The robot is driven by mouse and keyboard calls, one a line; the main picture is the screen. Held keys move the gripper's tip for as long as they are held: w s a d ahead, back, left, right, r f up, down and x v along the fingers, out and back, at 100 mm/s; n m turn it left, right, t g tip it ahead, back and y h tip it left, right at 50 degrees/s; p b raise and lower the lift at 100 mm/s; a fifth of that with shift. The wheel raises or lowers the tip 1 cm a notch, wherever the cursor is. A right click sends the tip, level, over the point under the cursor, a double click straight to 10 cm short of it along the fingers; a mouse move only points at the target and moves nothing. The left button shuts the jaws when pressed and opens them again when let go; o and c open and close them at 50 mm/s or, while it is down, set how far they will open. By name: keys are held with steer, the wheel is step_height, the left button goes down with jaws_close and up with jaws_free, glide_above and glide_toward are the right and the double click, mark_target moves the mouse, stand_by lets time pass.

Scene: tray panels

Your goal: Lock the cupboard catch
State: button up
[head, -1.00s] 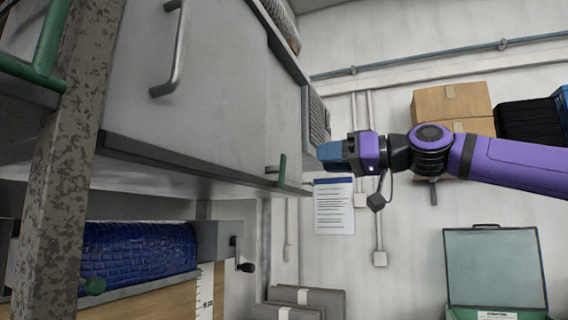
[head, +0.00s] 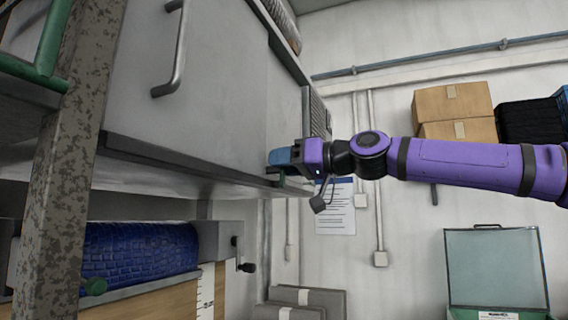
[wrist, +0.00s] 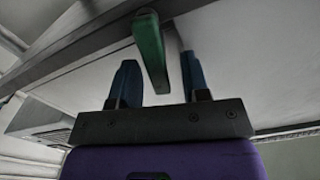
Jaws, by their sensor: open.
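The grey cupboard (head: 225,85) fills the upper left of the head view. Its catch has a green lever (wrist: 149,52), which hangs near the cupboard's lower edge in the wrist view. In the head view, my gripper hides most of the lever, and only a bit of green shows below the fingers. My gripper (head: 277,158) is at the cupboard's lower right corner. In the wrist view its two blue fingers (wrist: 158,72) are apart, with the lever's lower end between them. I see a gap on both sides of the lever, so the gripper is not shut on it.
A bar handle (head: 180,55) stands out from the cupboard door. A mottled post (head: 67,160) rises at the left. Below are a blue roll (head: 140,250) and a crank (head: 246,267). Cardboard boxes (head: 452,103) and an open green case (head: 495,265) are at the right.

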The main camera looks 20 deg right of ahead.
steer(key=shift+c, duration=0.2)
jaws_close()
steer(key=shift+s+a+n, duration=0.2)
steer(key=shift+n, duration=0.5)
steer(key=shift+s+a+n, duration=0.2)
steer(key=shift+n, duration=0.5)
steer(key=shift+o, duration=0.2)
jaws_free()
steer(key=shift+s+d, duration=0.1)
steer(key=v, duration=1)
steer(key=shift+s+d, duration=0.15)
steer(key=shift+s, duration=0.05)
